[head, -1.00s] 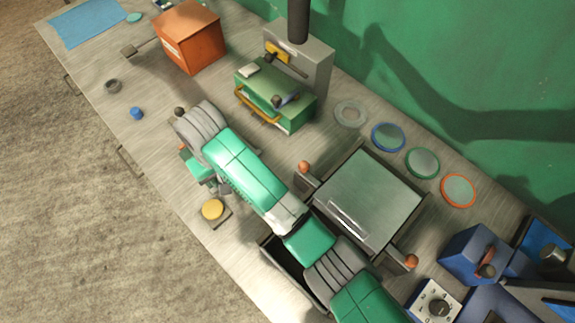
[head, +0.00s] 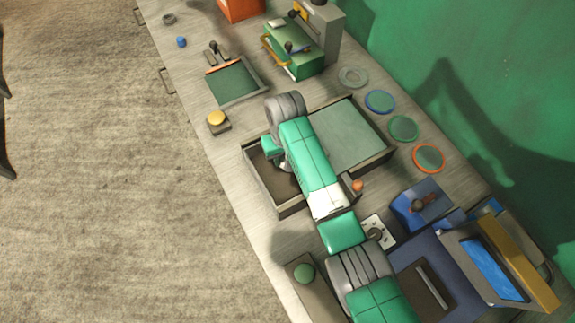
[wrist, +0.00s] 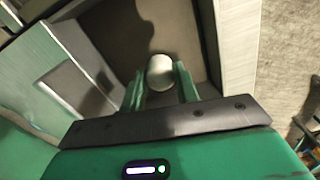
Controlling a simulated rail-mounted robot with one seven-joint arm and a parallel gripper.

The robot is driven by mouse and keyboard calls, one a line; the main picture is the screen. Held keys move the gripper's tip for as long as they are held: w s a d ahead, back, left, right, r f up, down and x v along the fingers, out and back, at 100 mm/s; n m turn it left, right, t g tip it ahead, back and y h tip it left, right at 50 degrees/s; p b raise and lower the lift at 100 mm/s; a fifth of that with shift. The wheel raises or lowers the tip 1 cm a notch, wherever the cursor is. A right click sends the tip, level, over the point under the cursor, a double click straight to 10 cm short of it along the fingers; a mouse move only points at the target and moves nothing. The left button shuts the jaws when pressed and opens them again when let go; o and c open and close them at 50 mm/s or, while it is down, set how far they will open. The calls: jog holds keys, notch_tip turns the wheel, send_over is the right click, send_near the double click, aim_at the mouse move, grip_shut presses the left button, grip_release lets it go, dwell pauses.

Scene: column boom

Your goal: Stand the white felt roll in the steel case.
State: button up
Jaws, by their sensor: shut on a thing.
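The white felt roll (wrist: 160,72) stands out pale between the two green fingers of my gripper (wrist: 160,84) in the wrist view, and the fingers are shut on it. I see its round end. In the head view my gripper (head: 277,150) is over the open left part of the steel case (head: 258,180), and my arm hides the roll. The case's dark floor shows around the roll in the wrist view. I cannot tell whether the roll touches that floor. A flat grey-green lid (head: 350,135) covers the right part of the case.
A green-lined tray (head: 235,82) and a yellow button (head: 216,118) are beyond the case. Several coloured rings, one of them orange (head: 429,158), lie along the wall side. A blue box with a lever (head: 422,205) stands to the right, near an orange knob (head: 358,186).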

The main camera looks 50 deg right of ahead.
jog(key=shift+f+b, duration=0.45)
jog(key=shift+f, duration=2.45)
jog(key=shift+f, duration=0.15)
jog(key=o, duration=0.9)
jog(key=shift+o, duration=0.2)
notch_tip(320, 180, up, 12)
jog(key=shift+r+p, duration=0.2)
jog(key=shift+p, duration=0.8)
